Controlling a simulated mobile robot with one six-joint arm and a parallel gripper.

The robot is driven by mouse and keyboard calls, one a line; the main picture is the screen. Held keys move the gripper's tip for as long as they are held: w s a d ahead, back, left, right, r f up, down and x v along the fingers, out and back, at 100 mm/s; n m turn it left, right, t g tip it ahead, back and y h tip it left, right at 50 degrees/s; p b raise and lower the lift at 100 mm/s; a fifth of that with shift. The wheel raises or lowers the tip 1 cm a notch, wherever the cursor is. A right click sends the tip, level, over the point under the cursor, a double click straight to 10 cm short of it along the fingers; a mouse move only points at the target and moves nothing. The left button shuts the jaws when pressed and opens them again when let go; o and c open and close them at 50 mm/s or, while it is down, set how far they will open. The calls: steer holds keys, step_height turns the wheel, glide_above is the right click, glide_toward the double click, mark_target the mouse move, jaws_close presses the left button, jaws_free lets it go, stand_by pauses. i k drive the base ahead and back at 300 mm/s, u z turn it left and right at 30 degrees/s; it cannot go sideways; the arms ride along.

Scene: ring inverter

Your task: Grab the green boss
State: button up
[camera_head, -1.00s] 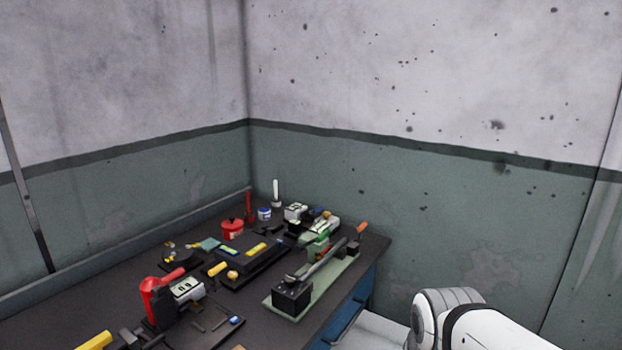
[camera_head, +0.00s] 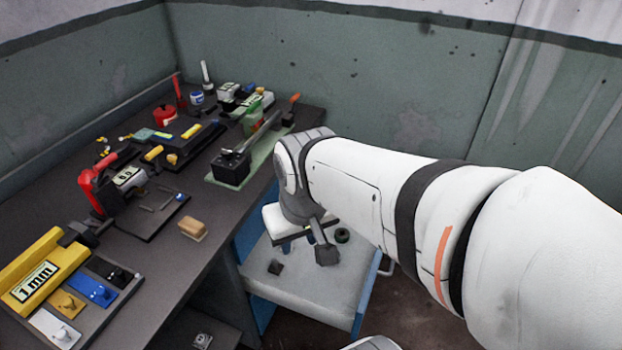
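A small dark green round piece (camera_head: 342,235), which may be the green boss, lies on a light grey surface (camera_head: 310,275) below my arm. My gripper (camera_head: 324,254) hangs over that surface, just left of and in front of the round piece. It seems apart from the piece, but its height is hard to judge. Its fingers are small and partly hidden, so its opening does not show. A brighter green block (camera_head: 253,106) is part of a device at the back of the workbench, well away from my gripper.
The dark workbench (camera_head: 190,255) on the left holds a red-handled tool (camera_head: 92,184), a yellow "1 mm" block (camera_head: 35,270) and a tan block (camera_head: 192,229). A small dark piece (camera_head: 275,267) lies on the grey surface. Walls close off the back.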

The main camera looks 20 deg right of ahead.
mark_target(342, 235)
steer(key=u, duration=0.4)
steer(key=k, duration=1.5)
steer(key=z, duration=0.9)
steer(key=i, duration=1)
steer(key=z, duration=0.05)
